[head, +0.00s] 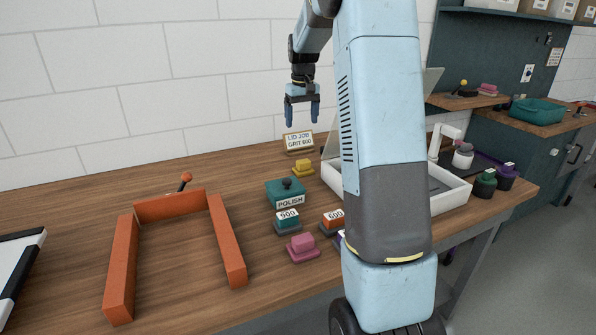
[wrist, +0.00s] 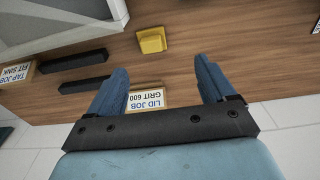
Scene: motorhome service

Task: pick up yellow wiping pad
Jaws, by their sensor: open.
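The yellow wiping pad (head: 303,168) lies on the wooden bench behind the teal POLISH block, in front of a small sign. In the wrist view the yellow pad (wrist: 152,40) lies on the wood beyond my fingertips, near the top centre. My gripper (head: 302,118) hangs above the bench near the wall, pointing down, over the sign. In the wrist view my gripper (wrist: 162,75) has its two blue fingers wide apart with nothing between them. The pad is well below and apart from the fingers.
The LID JOB GRIT 600 sign (head: 298,141) stands just behind the pad. The teal POLISH block (head: 286,192), a pink pad (head: 302,246) and labelled blocks stand in front. A white open box (head: 450,196) is to the right. An orange frame (head: 121,270) stands left.

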